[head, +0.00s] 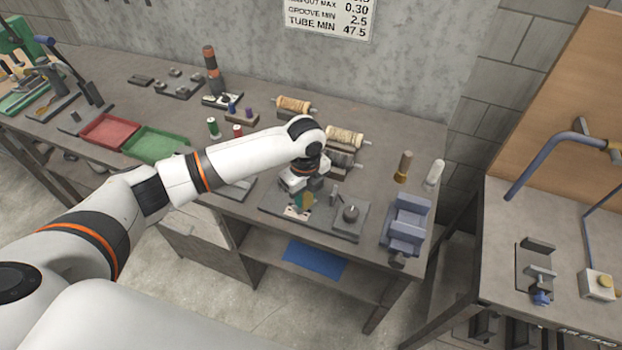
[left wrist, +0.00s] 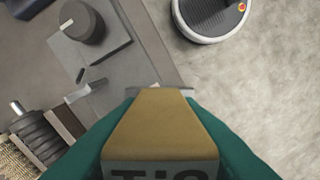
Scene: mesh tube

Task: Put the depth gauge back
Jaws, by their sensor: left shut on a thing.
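My left gripper (head: 302,200) is over the left part of a dark grey plate (head: 270,207) near the bench's front edge. Its teal fingers are shut on a tan-yellow block with dark lettering, which I take to be the depth gauge (left wrist: 160,120). A thin metal edge shows at the block's far end in the left wrist view. I cannot tell whether it touches the plate. My right gripper is out of view.
A blue-grey vise (head: 407,222) stands right of the plate. Wound spools (head: 344,137) lie behind my gripper. A wooden-handled tool (head: 403,167) and a pale cylinder (head: 434,173) stand near the right end. Red (head: 109,131) and green (head: 154,145) trays lie left.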

